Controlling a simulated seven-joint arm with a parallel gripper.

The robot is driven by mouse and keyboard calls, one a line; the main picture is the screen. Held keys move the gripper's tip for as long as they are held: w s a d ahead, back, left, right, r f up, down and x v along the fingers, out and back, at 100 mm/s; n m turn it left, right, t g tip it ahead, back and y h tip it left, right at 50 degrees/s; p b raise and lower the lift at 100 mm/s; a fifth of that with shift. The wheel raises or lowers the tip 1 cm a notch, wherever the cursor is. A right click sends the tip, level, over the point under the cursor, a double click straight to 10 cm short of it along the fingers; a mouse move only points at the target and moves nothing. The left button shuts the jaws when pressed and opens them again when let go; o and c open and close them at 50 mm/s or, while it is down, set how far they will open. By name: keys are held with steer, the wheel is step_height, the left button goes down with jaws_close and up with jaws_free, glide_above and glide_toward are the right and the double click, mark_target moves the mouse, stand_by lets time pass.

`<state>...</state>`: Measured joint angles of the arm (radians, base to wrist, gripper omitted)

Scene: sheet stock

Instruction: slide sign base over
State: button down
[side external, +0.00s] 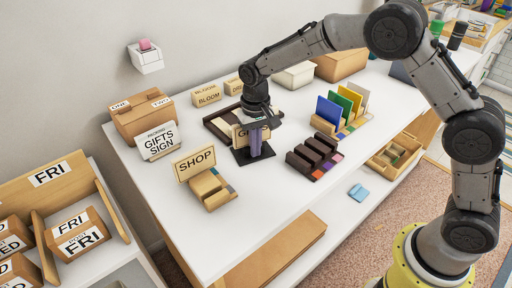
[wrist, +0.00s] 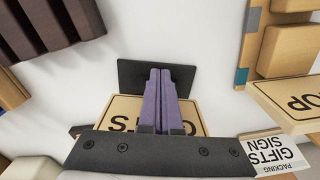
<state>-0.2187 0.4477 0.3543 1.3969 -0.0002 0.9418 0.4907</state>
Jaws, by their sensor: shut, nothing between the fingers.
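A flat dark sign base (side external: 240,158) lies on the white table, with a tan sign (side external: 238,133) standing at it. My gripper (side external: 255,154) points down with its purple fingers shut together, empty. It hides part of the sign's lettering in the side view. I cannot tell whether the fingertips touch the base or the sign.
A SHOP sign (side external: 195,163) on wooden blocks stands at the front left. A white GIFTS SIGN card (side external: 160,142) leans by a cardboard box (side external: 140,118). A dark slotted rack (side external: 313,157) and colored panels (side external: 335,110) stand to the right. Bare tabletop (side external: 255,195) lies in front.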

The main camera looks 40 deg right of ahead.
steer(key=s, duration=0.2)
steer(key=s+a+r, duration=0.1)
steer(key=shift+s+a, duration=0.1)
steer(key=shift+s, duration=0.3)
steer(key=s+d+r+t, duration=0.1)
steer(key=d+r, duration=0.1)
steer(key=r, duration=0.6)
steer(key=s+d+r+t, duration=0.1)
steer(key=d+r, duration=0.1)
steer(key=r, duration=0.7)
steer(key=s+d+r+t, duration=0.2)
steer(key=s+d+r, duration=0.25)
steer(key=s, duration=0.45)
steer(key=s+d+f+n, duration=0.1)
steer(key=s+f, duration=0.2)
steer(key=s, duration=0.5)
steer(key=s+d+f+n+t, duration=0.1)
steer(key=s+d+f+n, duration=0.1)
steer(key=s, duration=0.6)
steer(key=shift+f+t, duration=0.3)
steer(key=shift+f, duration=0.2)
